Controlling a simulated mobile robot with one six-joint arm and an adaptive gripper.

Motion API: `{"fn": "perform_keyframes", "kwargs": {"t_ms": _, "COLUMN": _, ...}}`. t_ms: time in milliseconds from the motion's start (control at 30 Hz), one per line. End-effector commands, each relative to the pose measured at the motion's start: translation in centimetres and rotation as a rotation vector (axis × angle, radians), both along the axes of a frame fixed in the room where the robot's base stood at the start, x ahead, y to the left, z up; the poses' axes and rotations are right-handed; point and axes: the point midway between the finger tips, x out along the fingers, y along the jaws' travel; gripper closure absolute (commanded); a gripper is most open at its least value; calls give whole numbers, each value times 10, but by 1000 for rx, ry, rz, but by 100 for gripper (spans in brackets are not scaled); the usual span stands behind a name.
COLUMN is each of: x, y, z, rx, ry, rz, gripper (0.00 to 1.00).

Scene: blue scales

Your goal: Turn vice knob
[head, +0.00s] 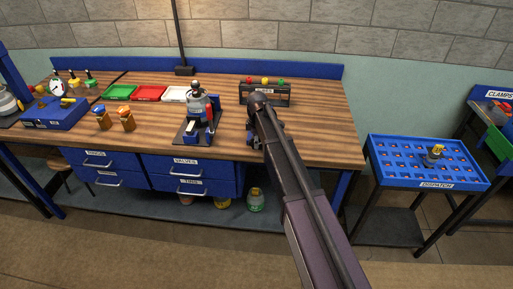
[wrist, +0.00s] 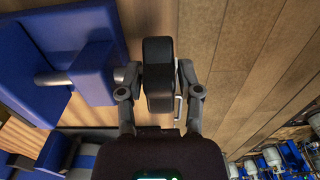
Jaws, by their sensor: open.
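The vice shows in the wrist view as blue blocks (wrist: 75,70) at the left with a silver shaft between them. A black rounded knob (wrist: 158,48) stands to their right, in line with the shaft, with a thin silver bar beside it. My gripper (wrist: 158,78) is open, one finger on each side of the knob. I cannot tell whether the fingers touch it.
The wooden workbench (head: 325,125) is clear to the right of my arm. A small rack with coloured knobs (head: 278,97) stands behind. A blue dispatch tray (head: 390,150) stands apart at the right.

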Motion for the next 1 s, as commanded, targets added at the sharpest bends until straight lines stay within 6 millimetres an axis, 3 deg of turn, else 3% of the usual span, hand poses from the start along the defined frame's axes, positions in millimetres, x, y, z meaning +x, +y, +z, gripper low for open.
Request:
{"fn": "perform_keyframes", "kwargs": {"t_ms": 200, "x": 0, "y": 0, "z": -11, "rx": 0, "ry": 0, "rz": 0, "gripper": 54}}
{"fn": "perform_keyframes", "kwargs": {"t_ms": 600, "x": 0, "y": 0, "z": -12, "rx": 0, "ry": 0, "rz": 0, "gripper": 54}}
{"fn": "perform_keyframes", "kwargs": {"t_ms": 633, "x": 0, "y": 0, "z": -12, "rx": 0, "ry": 0, "rz": 0, "gripper": 57}}
{"fn": "perform_keyframes", "kwargs": {"t_ms": 767, "x": 0, "y": 0, "z": -12, "rx": 0, "ry": 0, "rz": 0, "gripper": 96}}
{"fn": "perform_keyframes", "kwargs": {"t_ms": 800, "x": 0, "y": 0, "z": -12, "rx": 0, "ry": 0, "rz": 0, "gripper": 100}}
{"fn": "perform_keyframes", "kwargs": {"t_ms": 1000, "x": 0, "y": 0, "z": -12, "rx": 9, "ry": 0, "rz": 0, "gripper": 100}}
